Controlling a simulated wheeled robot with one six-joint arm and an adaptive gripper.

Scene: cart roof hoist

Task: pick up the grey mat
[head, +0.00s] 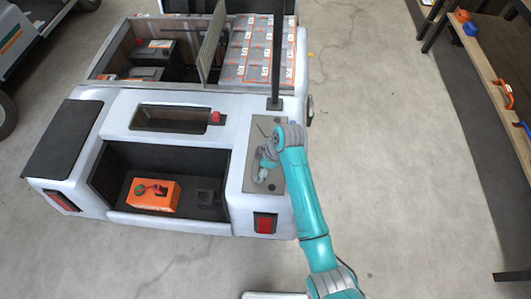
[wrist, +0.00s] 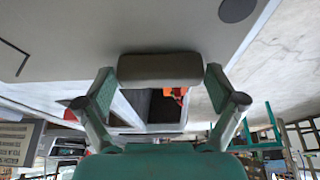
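The grey mat (head: 262,135) lies on the right rear deck of the white cart, with a dark round spot near each end. It fills the top of the wrist view (wrist: 130,25), with a dark round spot and a thin black corner line. My gripper (head: 263,162) is low over the mat's middle. In the wrist view my gripper (wrist: 160,75) has its fingers wide apart. A dark grey block (wrist: 158,68) shows between the fingertips, close to both. I cannot tell whether they touch it. The arm hides part of the mat in the head view.
The white cart (head: 170,224) holds an orange battery (head: 150,197) in its rear bay, left of the mat. A dark post (head: 276,60) rises just behind the mat. A black pad (head: 62,140) lies at left. Open floor (head: 400,150) lies right.

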